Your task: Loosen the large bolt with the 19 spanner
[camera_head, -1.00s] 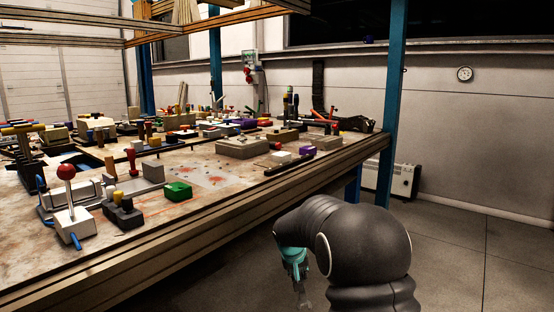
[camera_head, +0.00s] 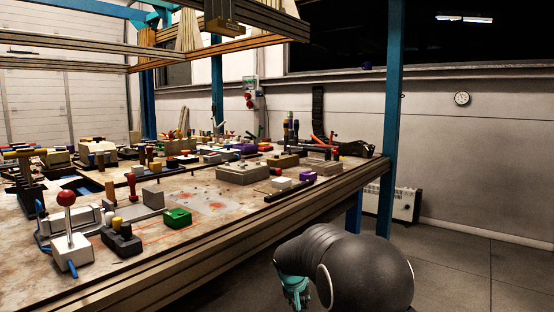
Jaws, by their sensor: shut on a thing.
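My gripper (camera_head: 293,292) shows only in part at the bottom edge, below my dark arm, as a teal body. It is in front of the workbench and to the right of its front edge. Its fingertips are cut off by the picture's edge. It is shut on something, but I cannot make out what. I cannot pick out the 19 spanner or the large bolt among the small parts on the workbench (camera_head: 150,243).
The bench carries a red-knobbed lever (camera_head: 66,199), a green box (camera_head: 177,217), a purple block (camera_head: 307,176) and several other parts. A blue post (camera_head: 395,120) stands at its right end. Wooden beams (camera_head: 255,30) hang above. Floor (camera_head: 450,265) on the right is clear.

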